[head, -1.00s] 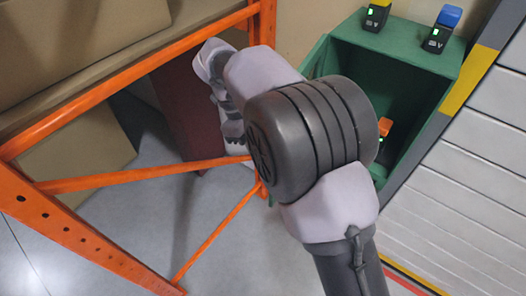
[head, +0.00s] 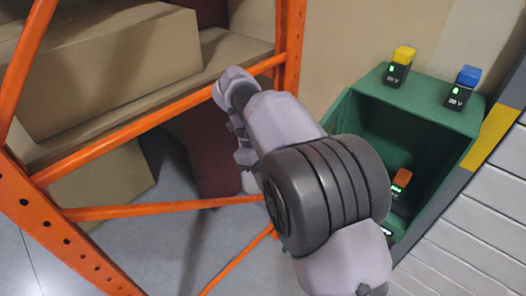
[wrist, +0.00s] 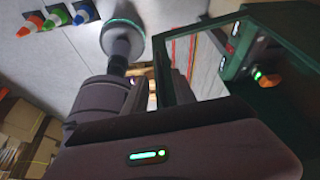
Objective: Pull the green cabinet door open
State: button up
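The green cabinet (head: 425,108) stands at the right in the head view. Its dark inside shows, with an orange-topped device (head: 401,180) in it. In the wrist view the cabinet (wrist: 290,25) is at the upper right. A green-framed panel (wrist: 162,62), which looks like the door standing out from the cabinet, reaches towards the middle.
An orange rack (head: 150,140) with cardboard boxes (head: 115,70) stands left of the cabinet. Yellow-topped (head: 398,68) and blue-topped (head: 462,88) devices stand on the cabinet. White slatted panelling (head: 470,215) lies at the right. Orange, green and blue cones (wrist: 55,20) are on the floor.

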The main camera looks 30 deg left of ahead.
jog(key=p+v, duration=0.7)
jog(key=v, duration=0.5)
jog(key=shift+r+p, duration=0.25)
jog(key=shift+p, duration=0.1)
jog(key=shift+a, duration=0.1)
